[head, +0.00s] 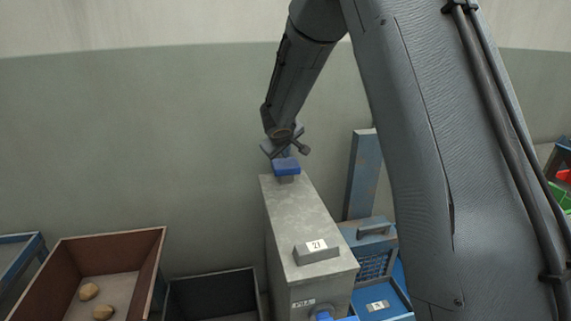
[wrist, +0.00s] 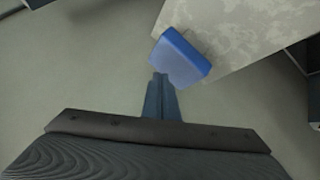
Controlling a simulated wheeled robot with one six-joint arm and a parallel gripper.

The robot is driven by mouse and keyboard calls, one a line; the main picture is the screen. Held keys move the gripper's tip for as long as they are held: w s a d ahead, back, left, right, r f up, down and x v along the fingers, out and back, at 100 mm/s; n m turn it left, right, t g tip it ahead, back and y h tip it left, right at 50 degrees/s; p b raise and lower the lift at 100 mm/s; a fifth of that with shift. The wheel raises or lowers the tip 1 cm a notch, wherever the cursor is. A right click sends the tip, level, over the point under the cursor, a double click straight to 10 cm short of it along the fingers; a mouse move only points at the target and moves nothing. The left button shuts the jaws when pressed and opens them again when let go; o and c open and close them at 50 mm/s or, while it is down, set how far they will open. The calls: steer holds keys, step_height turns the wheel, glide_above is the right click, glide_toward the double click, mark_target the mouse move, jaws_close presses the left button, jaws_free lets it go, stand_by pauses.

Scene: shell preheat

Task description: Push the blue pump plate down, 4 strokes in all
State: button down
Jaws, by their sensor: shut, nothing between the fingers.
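The blue pump plate (head: 286,166) sits on a short grey stem at the far end of the top of a tall grey metal box (head: 297,215). In the wrist view the plate (wrist: 180,57) shows just beyond my fingertips, at the corner of the box top. My gripper (head: 286,152) is above and slightly behind the plate in the head view. Its fingers (wrist: 160,80) are together and empty. I cannot tell whether the fingertips touch the plate. A small block with a white number display (head: 316,245) stands at the near end of the box top.
A brown bin (head: 150,265) with two tan lumps (head: 96,301) is at the lower left. A dark bin (head: 212,292) stands beside the box. Blue equipment with a handle (head: 376,229) and an upright blue post (head: 364,170) are close on the right.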

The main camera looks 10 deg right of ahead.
mark_target(285, 164)
steer(key=shift+f+b, duration=2.15)
steer(key=shift+b, duration=1.25)
stand_by(2.5)
steer(key=shift+r, duration=0.1)
steer(key=shift+r+p, duration=1.55)
steer(key=shift+r, duration=0.45)
steer(key=shift+r, duration=0.1)
steer(key=shift+r+p, duration=2.05)
steer(key=shift+r, duration=0.4)
